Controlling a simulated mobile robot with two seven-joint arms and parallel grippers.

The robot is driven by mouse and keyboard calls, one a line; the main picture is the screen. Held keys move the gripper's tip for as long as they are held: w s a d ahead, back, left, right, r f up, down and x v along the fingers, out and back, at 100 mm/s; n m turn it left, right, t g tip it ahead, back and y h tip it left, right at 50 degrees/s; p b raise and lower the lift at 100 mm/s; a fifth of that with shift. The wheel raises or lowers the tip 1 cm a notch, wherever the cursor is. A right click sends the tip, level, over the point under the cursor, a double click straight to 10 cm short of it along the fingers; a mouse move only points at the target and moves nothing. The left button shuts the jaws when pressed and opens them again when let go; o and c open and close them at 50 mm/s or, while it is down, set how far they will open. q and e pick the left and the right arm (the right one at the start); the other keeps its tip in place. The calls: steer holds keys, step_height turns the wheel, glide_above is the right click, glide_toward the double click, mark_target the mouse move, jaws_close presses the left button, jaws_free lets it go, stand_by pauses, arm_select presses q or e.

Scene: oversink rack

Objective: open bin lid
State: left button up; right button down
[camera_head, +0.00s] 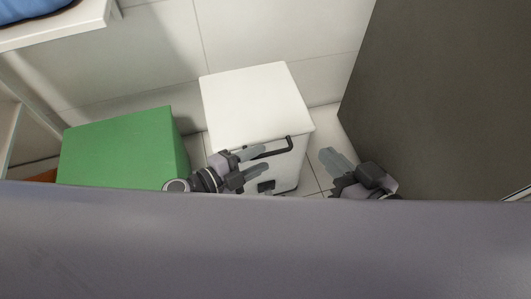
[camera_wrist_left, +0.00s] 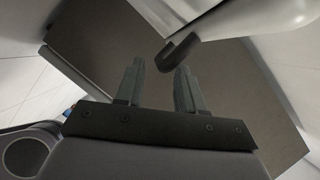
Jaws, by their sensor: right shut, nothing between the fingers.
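The white bin (camera_head: 290,163) stands on the floor against the tiled wall. Its lid (camera_head: 255,100) is closed and flat on top. A dark bar handle (camera_head: 288,146) sits at the lid's front edge; its end also shows in the left wrist view (camera_wrist_left: 179,50). My left gripper (camera_head: 264,159) is open and empty at the front of the bin, its fingers pointing right, close to the handle. In the left wrist view the handle end lies just beyond the fingertips (camera_wrist_left: 159,64), not between them. My right gripper (camera_head: 326,152) is shut and empty, to the right of the bin.
A green box (camera_head: 120,150) stands left of the bin. A large dark panel (camera_head: 440,100) rises on the right. A white shelf (camera_head: 60,28) with a blue item (camera_head: 30,8) is at upper left. A narrow strip of tiled floor is free right of the bin.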

arm_select(q)
steer(key=shift+x, duration=1.5)
jaws_close()
steer(key=shift+r, duration=0.1)
